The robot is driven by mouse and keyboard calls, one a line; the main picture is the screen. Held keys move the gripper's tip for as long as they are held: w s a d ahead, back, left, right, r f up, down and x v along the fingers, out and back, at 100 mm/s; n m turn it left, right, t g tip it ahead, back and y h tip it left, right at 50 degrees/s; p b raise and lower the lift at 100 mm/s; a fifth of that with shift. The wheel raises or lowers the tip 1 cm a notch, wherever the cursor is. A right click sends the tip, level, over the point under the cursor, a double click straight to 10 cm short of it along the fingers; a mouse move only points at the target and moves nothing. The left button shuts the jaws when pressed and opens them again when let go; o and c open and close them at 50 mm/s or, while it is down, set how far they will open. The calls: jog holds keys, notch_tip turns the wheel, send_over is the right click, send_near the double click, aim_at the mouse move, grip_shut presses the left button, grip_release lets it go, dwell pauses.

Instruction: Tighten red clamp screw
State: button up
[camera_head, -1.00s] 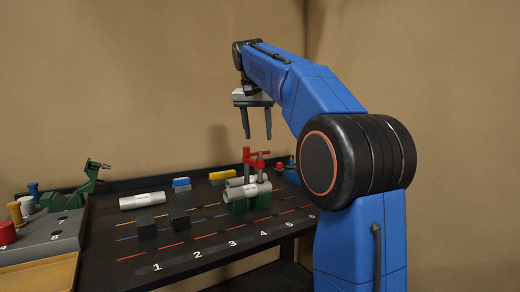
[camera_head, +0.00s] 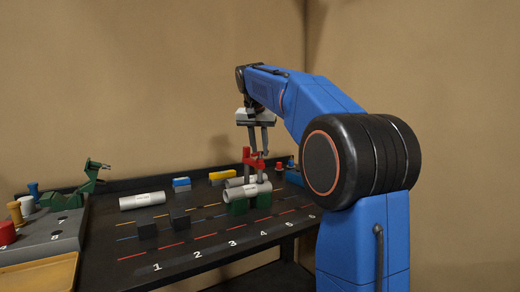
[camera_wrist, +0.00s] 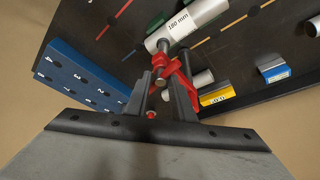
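The red clamp (camera_head: 248,158) stands on a grey pipe (camera_head: 240,195) held in green supports (camera_head: 263,201) near the right half of the bench. In the wrist view the red clamp (camera_wrist: 180,73) and its screw lie beside a pipe (camera_wrist: 196,12) labelled "180 mm". My gripper (camera_head: 258,152) points down at the clamp's top, its fingers level with the red parts. In the wrist view my gripper (camera_wrist: 160,85) has its fingers apart, with the red screw part between them. Contact with either finger cannot be told.
A green clamp (camera_head: 88,180) and a grey rack (camera_head: 45,236) stand left. A blue numbered block (camera_wrist: 80,80) is close in the wrist view.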

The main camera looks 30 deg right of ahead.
grip_shut()
jog(key=shift+d+n+t+y, duration=0.15)
jog(key=shift+n+t+y, duration=0.15)
jog(key=shift+n, duration=0.8)
jog(key=o, duration=1)
grip_release()
jog(key=shift+d, duration=0.1)
jog(key=v, duration=1.7)
jog(key=shift+r, duration=0.2)
